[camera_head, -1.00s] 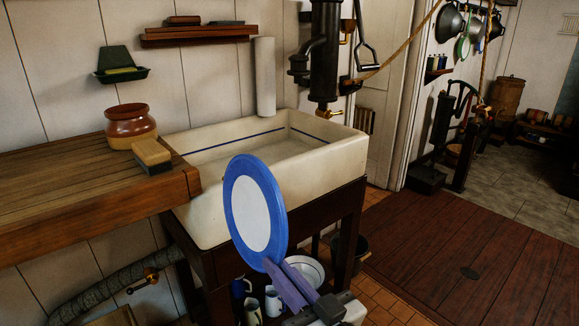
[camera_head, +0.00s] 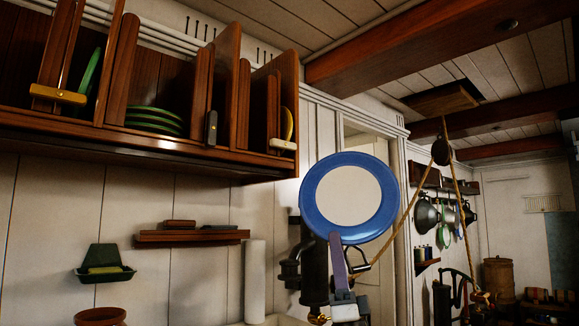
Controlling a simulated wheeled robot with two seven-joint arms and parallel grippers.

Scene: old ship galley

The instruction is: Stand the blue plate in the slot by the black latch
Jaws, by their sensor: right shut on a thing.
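The blue plate (camera_head: 384,229) has a wide blue rim and a white middle. It is upright, its face towards me. My right gripper (camera_head: 338,250) is shut on its lower edge and holds it in the air, below and right of the wall rack. The black latch (camera_head: 210,128) is upright on the rack's front, right of the middle. A narrow slot between wooden dividers (camera_head: 228,100) opens just right of it; I see no plate in it, but its depth is hidden. My left gripper is not in view.
The wooden rack (camera_head: 100,136) also holds a standing green plate (camera_head: 91,72), stacked green plates (camera_head: 153,122) and a yellow plate (camera_head: 287,123). Other latches are orange (camera_head: 57,94) and cream (camera_head: 282,145). A black pump (camera_head: 315,262) and a rope (camera_head: 405,215) are close by the plate.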

